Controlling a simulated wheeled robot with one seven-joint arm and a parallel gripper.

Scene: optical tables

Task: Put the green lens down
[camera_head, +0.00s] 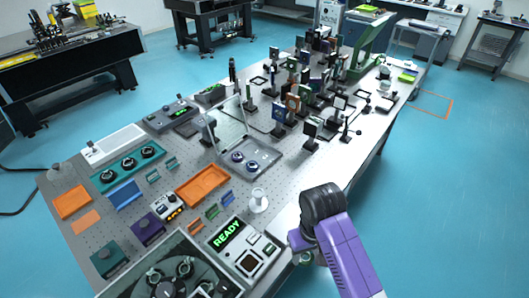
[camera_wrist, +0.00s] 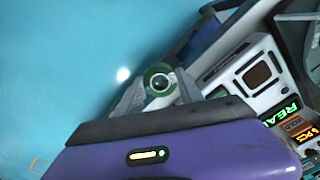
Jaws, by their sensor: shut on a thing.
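The green lens (camera_wrist: 160,80) is a round piece with a green rim and a dark centre. My gripper (camera_wrist: 160,88) is shut on it, with one grey finger on each side. In the wrist view the lens shows against the blue floor, close to the edge of the table. In the head view my gripper (camera_head: 301,248) is at the table's front right edge, beside the white READY device. A small greenish round shape shows at its tip there, partly hidden by my arm.
The optical table (camera_head: 283,215) is crowded. The white READY device (camera_head: 243,249) stands just left of my gripper and also shows in the wrist view (camera_wrist: 252,75). A white stand (camera_head: 258,201), an orange tray (camera_head: 203,185) and several posted optics are farther back. Blue floor is clear at right.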

